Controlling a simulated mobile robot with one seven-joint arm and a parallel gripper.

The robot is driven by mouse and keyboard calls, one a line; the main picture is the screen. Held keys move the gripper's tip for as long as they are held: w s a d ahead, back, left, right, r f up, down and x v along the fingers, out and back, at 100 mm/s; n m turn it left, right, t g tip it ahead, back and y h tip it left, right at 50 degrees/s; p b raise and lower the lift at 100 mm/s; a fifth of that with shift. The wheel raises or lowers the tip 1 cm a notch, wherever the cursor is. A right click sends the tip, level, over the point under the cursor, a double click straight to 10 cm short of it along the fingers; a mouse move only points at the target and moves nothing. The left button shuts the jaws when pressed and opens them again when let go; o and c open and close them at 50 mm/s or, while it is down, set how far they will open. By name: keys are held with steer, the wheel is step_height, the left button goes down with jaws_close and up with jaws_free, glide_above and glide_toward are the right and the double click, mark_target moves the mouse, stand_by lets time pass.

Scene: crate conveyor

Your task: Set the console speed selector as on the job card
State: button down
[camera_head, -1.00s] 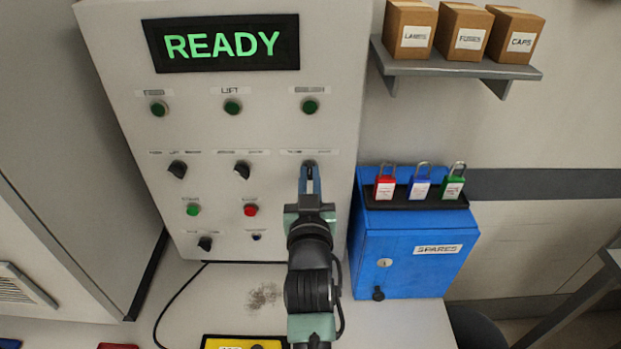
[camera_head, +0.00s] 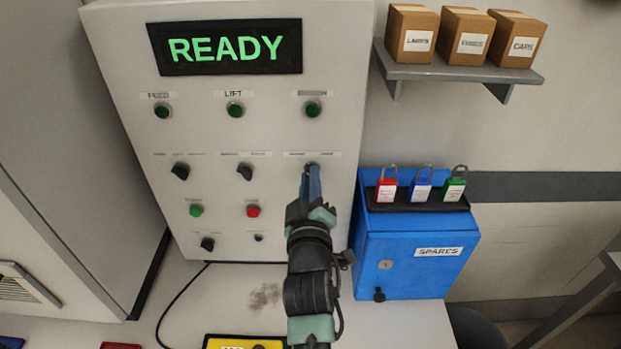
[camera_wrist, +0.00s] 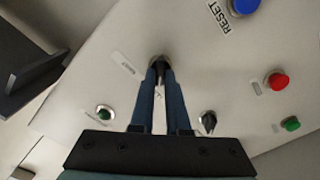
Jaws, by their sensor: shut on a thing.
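The grey console (camera_head: 210,130) stands upright with a READY display (camera_head: 226,47). Its middle row has black selector knobs: one at left (camera_head: 180,171), one in the middle (camera_head: 244,172), and the right selector at my fingertips. My gripper (camera_head: 312,170) is shut on that right selector, whose knob is mostly hidden by the fingers in the head view. In the wrist view my fingers (camera_wrist: 161,78) close around the dark selector knob (camera_wrist: 158,61) in its round collar. A fourth selector (camera_head: 207,243) sits at lower left. Selector labels are too small to read. I cannot make out a job card.
Green buttons, such as LIFT (camera_head: 235,110), and a red button (camera_head: 253,211) are on the panel. A blue RESET button (camera_wrist: 245,5) shows in the wrist view. A blue SPARES cabinet (camera_head: 408,265) with padlocks stands right. A yellow item (camera_head: 220,342) lies on the bench below.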

stand_by(0.3)
steer(key=c, duration=0.9)
jaws_free()
steer(key=shift+s, duration=0.1)
steer(key=s+b, duration=0.1)
steer(key=s, duration=1.1)
steer(key=shift+s+b, duration=0.4)
